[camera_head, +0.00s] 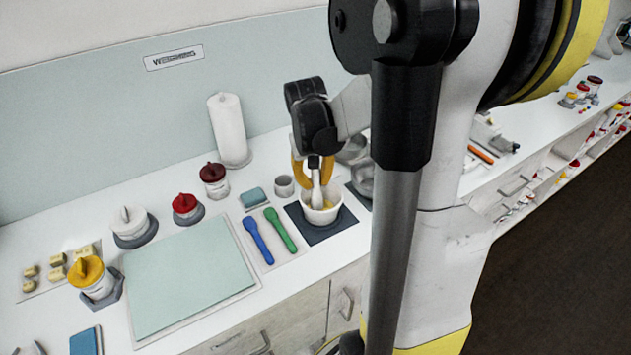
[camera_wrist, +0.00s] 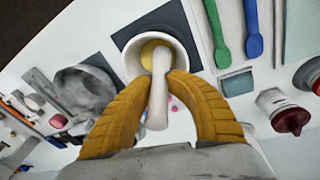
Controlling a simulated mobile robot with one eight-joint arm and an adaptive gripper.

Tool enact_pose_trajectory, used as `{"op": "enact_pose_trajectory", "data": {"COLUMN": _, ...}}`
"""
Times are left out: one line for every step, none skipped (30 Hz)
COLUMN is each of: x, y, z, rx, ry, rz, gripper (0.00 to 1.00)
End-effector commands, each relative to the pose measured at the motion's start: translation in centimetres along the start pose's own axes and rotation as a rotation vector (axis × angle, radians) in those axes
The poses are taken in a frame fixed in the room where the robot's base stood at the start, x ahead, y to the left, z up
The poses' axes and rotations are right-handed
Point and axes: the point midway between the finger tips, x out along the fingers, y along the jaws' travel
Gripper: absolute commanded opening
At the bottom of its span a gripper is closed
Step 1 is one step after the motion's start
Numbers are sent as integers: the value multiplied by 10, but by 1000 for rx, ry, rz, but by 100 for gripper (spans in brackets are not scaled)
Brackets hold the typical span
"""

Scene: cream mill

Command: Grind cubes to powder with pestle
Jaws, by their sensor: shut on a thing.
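My gripper (camera_head: 314,168) is above the white mortar (camera_head: 322,212) and shut on the white pestle (camera_head: 316,193). The pestle points down into the mortar, its lower end inside the bowl. In the wrist view the yellow fingers (camera_wrist: 160,92) close around the pestle (camera_wrist: 158,101), and the mortar (camera_wrist: 131,60) lies beyond them. Yellow material (camera_wrist: 153,47) shows in the mortar around the pestle's end; whether it is cubes or powder I cannot tell. The mortar stands on a dark square mat (camera_head: 343,222).
A blue spoon (camera_head: 258,242) and a green spoon (camera_head: 280,230) lie left of the mortar. A small grey cup (camera_head: 284,186), a blue sponge (camera_head: 253,198) and metal bowls (camera_head: 362,180) stand close by. A pale green board (camera_head: 185,276) covers the counter further left, with lidded jars behind it.

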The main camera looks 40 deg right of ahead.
Motion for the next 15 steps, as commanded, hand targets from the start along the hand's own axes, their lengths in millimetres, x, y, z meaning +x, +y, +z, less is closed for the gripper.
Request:
{"op": "enact_pose_trajectory", "data": {"x": -7, "y": 1, "z": -1, "rx": 0, "ry": 0, "rz": 0, "gripper": 0}}
{"op": "enact_pose_trajectory", "data": {"x": -9, "y": 1, "z": -1, "rx": 0, "ry": 0, "rz": 0, "gripper": 0}}
{"op": "enact_pose_trajectory", "data": {"x": -12, "y": 1, "z": -1, "rx": 0, "ry": 0, "rz": 0, "gripper": 0}}
{"op": "enact_pose_trajectory", "data": {"x": -14, "y": 2, "z": -2, "rx": 0, "ry": 0, "rz": 0, "gripper": 0}}
{"op": "enact_pose_trajectory", "data": {"x": -17, "y": 2, "z": -2, "rx": 0, "ry": 0, "rz": 0, "gripper": 0}}
{"op": "enact_pose_trajectory", "data": {"x": -20, "y": 2, "z": -2, "rx": 0, "ry": 0, "rz": 0, "gripper": 0}}
{"op": "enact_pose_trajectory", "data": {"x": -22, "y": 2, "z": -2, "rx": 0, "ry": 0, "rz": 0, "gripper": 0}}
{"op": "enact_pose_trajectory", "data": {"x": -24, "y": 3, "z": -3, "rx": 0, "ry": 0, "rz": 0, "gripper": 0}}
{"op": "enact_pose_trajectory", "data": {"x": -28, "y": 3, "z": -3, "rx": 0, "ry": 0, "rz": 0, "gripper": 0}}
{"op": "enact_pose_trajectory", "data": {"x": -30, "y": 3, "z": -3, "rx": 0, "ry": 0, "rz": 0, "gripper": 0}}
{"op": "enact_pose_trajectory", "data": {"x": -32, "y": 3, "z": -4, "rx": 0, "ry": 0, "rz": 0, "gripper": 0}}
{"op": "enact_pose_trajectory", "data": {"x": -35, "y": 4, "z": -4, "rx": 0, "ry": 0, "rz": 0, "gripper": 0}}
{"op": "enact_pose_trajectory", "data": {"x": -38, "y": 4, "z": -4, "rx": 0, "ry": 0, "rz": 0, "gripper": 0}}
{"op": "enact_pose_trajectory", "data": {"x": -40, "y": 4, "z": -4, "rx": 0, "ry": 0, "rz": 0, "gripper": 0}}
{"op": "enact_pose_trajectory", "data": {"x": -43, "y": 4, "z": -5, "rx": 0, "ry": 0, "rz": 0, "gripper": 0}}
